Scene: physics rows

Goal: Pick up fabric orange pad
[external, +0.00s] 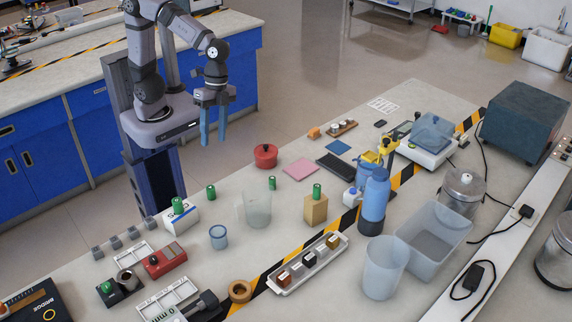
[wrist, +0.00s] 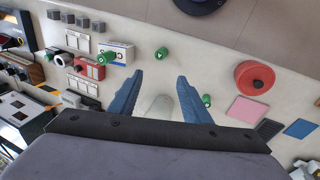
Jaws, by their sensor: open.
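A flat pink pad (external: 300,169) lies on the bench between the red pot and the black keyboard-like slab; it also shows in the wrist view (wrist: 247,110), right of my gripper. A blue pad (external: 338,147) lies farther back, and it shows in the wrist view too (wrist: 300,128). No flat pad looks clearly orange; the pink one is nearest in colour. My gripper (external: 213,140) hangs above and left of the pads, empty, with its blue fingers apart. In the wrist view the fingers (wrist: 160,78) spread over the translucent beaker area, away from both pads.
A red pot (external: 265,156) stands beside the pink pad. A dark slab (external: 336,167) lies on its other side. A small orange block (external: 314,133) is behind. Green cylinders, a beaker (external: 257,209) and a wooden block (external: 315,209) stand nearer the front.

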